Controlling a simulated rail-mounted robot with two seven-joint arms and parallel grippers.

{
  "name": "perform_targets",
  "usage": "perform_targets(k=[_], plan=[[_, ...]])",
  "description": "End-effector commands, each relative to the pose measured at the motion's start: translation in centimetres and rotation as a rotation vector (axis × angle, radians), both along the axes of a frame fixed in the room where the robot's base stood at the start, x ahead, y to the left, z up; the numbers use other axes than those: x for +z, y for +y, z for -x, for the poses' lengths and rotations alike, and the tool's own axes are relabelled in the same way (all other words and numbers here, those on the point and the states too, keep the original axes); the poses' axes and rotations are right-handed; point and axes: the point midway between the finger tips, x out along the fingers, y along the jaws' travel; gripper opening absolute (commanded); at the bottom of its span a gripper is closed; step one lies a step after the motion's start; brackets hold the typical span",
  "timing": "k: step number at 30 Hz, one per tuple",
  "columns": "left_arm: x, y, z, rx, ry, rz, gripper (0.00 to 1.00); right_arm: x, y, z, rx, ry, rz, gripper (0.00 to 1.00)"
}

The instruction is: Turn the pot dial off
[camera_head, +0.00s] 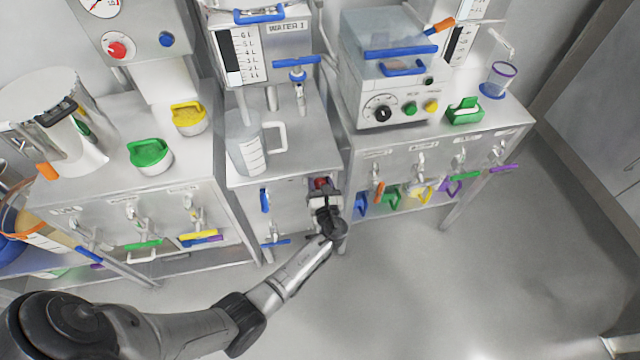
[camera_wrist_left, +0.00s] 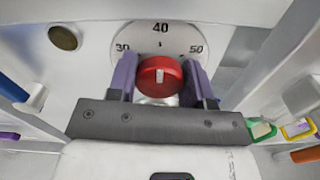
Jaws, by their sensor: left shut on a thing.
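A red dial (camera_wrist_left: 158,76) with a white mark fills the middle of the left wrist view, in front of a white scale plate (camera_wrist_left: 163,40) reading 30, 40 and 50. The mark stands about upright. My left gripper (camera_wrist_left: 160,84) has its two purple fingers shut on the dial, one on each side. In the head view, the red dial (camera_head: 321,184) is on the front of the middle cabinet, mostly hidden by my left gripper (camera_head: 322,194). My right gripper is in neither view.
A measuring jug (camera_head: 245,152) stands on the middle cabinet (camera_head: 305,130). Another red knob (camera_head: 117,48) is on the machine at upper left. A white heater box (camera_head: 385,75) stands on the right bench. Tool handles hang in front of both benches. The floor (camera_head: 430,280) at lower right is clear.

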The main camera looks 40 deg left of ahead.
Motion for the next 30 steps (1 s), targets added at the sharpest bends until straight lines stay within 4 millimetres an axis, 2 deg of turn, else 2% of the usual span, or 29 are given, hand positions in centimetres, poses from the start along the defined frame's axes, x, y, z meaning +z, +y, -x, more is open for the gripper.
perform_targets(k=[11,30], plan=[[-0.1,0.1,0.0,-0.001,-0.11,0.08,0.23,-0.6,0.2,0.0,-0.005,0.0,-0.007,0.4],[-0.3,0.1,0.1,-0.001,-0.586,0.44,0.23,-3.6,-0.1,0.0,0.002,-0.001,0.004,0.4]])
